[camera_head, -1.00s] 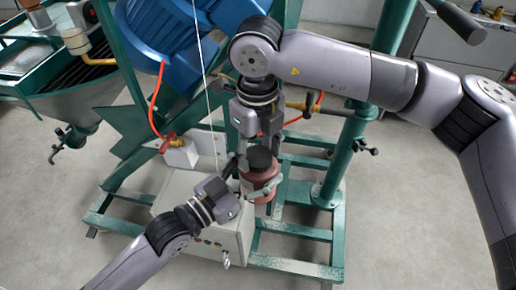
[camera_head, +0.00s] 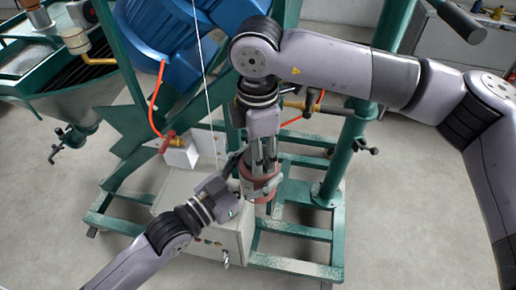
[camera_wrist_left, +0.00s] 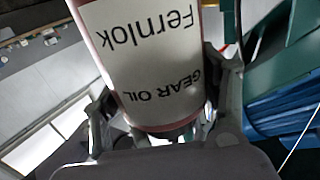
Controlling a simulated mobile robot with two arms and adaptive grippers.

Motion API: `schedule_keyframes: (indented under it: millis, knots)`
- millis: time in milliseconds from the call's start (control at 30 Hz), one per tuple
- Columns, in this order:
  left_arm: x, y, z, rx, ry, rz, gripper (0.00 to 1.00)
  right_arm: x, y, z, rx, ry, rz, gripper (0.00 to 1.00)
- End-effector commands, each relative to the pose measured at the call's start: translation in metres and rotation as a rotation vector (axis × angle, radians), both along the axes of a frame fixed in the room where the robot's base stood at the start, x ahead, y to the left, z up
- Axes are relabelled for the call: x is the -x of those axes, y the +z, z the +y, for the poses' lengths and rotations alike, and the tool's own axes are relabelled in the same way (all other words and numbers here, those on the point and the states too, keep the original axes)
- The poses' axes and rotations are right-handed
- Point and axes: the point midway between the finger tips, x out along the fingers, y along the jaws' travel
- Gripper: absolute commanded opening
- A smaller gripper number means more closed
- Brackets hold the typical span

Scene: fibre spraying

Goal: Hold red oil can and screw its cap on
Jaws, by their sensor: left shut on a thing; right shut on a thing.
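The red oil can (camera_head: 262,194) stands upright on top of a light box-like cabinet, or just above it; I cannot tell which. My left gripper (camera_head: 250,187) is shut around its body from the left. In the left wrist view the can's white label (camera_wrist_left: 150,62) reads "Fernlok" and "GEAR OIL" upside down between the fingers. My right gripper (camera_head: 262,168) points down over the can's top and is shut on the dark cap there. The cap is mostly hidden by its fingers, so its exact seating does not show.
The cabinet (camera_head: 225,235) with small controls is below the can. A green steel frame (camera_head: 335,190) surrounds it. A blue motor (camera_head: 185,45) is behind, with orange hoses and a taut white cable (camera_head: 208,90) left of the right gripper. Floor at right is clear.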

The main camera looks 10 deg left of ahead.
Motion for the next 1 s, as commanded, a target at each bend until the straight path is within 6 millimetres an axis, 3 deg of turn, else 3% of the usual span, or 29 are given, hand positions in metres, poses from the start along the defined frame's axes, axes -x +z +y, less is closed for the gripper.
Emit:
schedule_keyframes:
  millis: [67, 200, 233, 567, 867, 1000]
  knots:
    - [0.001, 0.000, -0.001, -0.001, -0.002, 0.001, 0.00, -0.002, 0.001, 0.000, -0.001, -0.088, -0.005, 0.38]
    - [0.001, 0.000, 0.000, -0.001, -0.001, 0.001, 0.00, -0.002, 0.001, -0.001, -0.001, -0.079, -0.006, 0.38]
    - [0.001, 0.000, 0.000, -0.001, -0.001, 0.001, 0.00, -0.002, 0.001, -0.001, -0.001, -0.079, -0.006, 0.51]
    - [0.000, 0.001, 0.000, 0.001, 0.000, -0.001, 0.00, -0.001, 0.001, 0.000, 0.000, -0.074, -0.002, 0.72]
    - [0.000, 0.001, 0.000, 0.001, 0.000, -0.003, 0.00, 0.000, 0.001, 0.000, 0.000, -0.073, -0.002, 0.72]
    - [0.000, 0.001, 0.000, 0.001, 0.000, -0.003, 0.00, -0.001, 0.014, 0.000, -0.002, -0.073, -0.004, 0.72]
